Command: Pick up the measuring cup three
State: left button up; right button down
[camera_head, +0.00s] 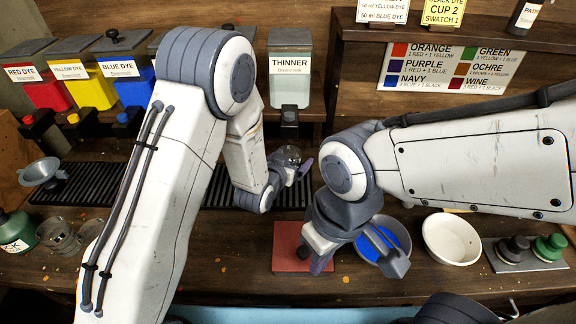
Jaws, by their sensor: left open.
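A small clear cup (288,155) stands below the thinner dispenser at the back of the bench, by the black slatted drip tray. My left gripper (288,176) is open at this cup; its fingers partly hide it, and I cannot tell whether they touch it. More clear measuring cups (58,236) stand at the far left, one partly behind my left arm. I cannot read which cup is number three. My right gripper (358,264) is open, its fingers spread above the red mat and the bowl with blue contents.
The red mat (288,247) and the blue-filled bowl (370,242) are at front centre, with a white bowl (451,239) to their right. Dye dispensers (122,76) and the thinner dispenser (290,85) line the back. A metal funnel (43,173) and a green bottle (16,232) stand at left.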

pick_arm(q)
jog(key=shift+c, duration=0.3)
jog(key=c, duration=1.3)
jog(key=shift+c, duration=0.2)
jog(key=shift+r, duration=0.15)
